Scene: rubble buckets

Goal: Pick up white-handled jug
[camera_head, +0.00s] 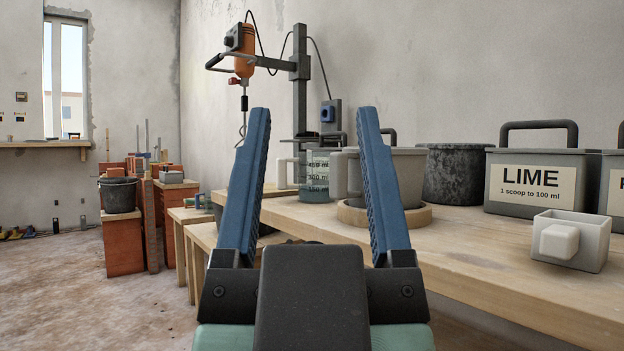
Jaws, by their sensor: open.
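The jug (317,182) stands upright on the wooden bench. It is greenish with dark ml marks, and a whitish handle (283,173) shows at its left side. My gripper (312,112) is open and empty, with its two blue fingers pointing away from me. The jug appears between the fingers, farther off. A grey pot (398,165) with a pale handle (347,175) stands on a round wooden base, just right of the jug; my right finger hides part of it, and the pot's handle overlaps the jug's right edge.
A dark bucket (453,173), a LIME box (530,182) and a small white scoop box (570,240) stand to the right on the bench (480,262). An orange mixer (245,55) hangs on a stand behind the jug. Floor (100,290) at left is open.

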